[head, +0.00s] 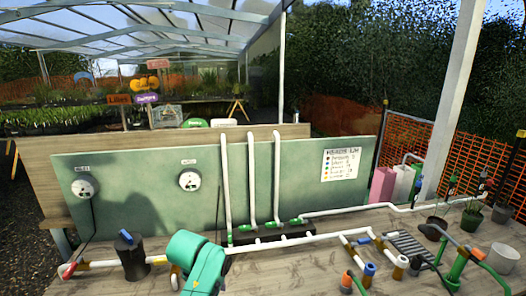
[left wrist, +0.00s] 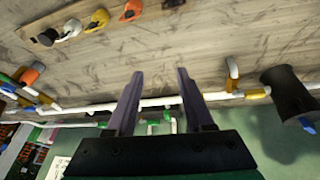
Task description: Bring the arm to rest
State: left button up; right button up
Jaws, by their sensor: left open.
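My left gripper (left wrist: 159,76) shows in the left wrist view with its two dark purple fingers spread apart and nothing between them. Beyond the fingers lie the wooden bench top and a white pipe (left wrist: 160,102); I cannot tell the gap to them. In the head view a teal part of my arm (head: 200,262) stands at the bottom, left of the middle, above the bench; its fingers do not show there. My right gripper is in neither view.
The wooden bench (head: 330,222) carries white pipework (head: 285,241) with coloured fittings. A dark cylinder (head: 133,260) with a blue top stands left of my arm. A green panel (head: 135,205) rises behind. Plant pots (head: 471,219) and a white cup (head: 503,258) stand at the right.

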pick_arm(q)
jog(key=s+a+f+m, duration=0.1)
jog(key=s+a+f, duration=0.2)
jog(key=s, duration=0.5)
jog(key=s+a+f, duration=0.2)
jog(key=s+a, duration=0.1)
jog(key=s, duration=0.4)
jog(key=s+a+f+m, duration=0.1)
jog(key=s+a+f, duration=0.2)
jog(key=s, duration=0.5)
notch_tip(320, 180, down, 27)
jog(key=s+g+b, duration=0.2)
jog(key=b, duration=0.3)
jog(key=s+a+f+b, duration=0.1)
jog(key=s+f+b, duration=0.1)
jog(key=s+f, duration=0.6)
jog(key=s+a+f+g+b, duration=0.1)
jog(key=s+a+f+b, duration=0.1)
jog(key=s+f, duration=0.7)
notch_tip(320, 180, down, 3)
jog(key=shift+s+a+f+m+y+b, duration=0.15)
jog(key=shift+s+m+y+b, duration=0.05)
jog(key=shift+m+y+b, duration=0.25)
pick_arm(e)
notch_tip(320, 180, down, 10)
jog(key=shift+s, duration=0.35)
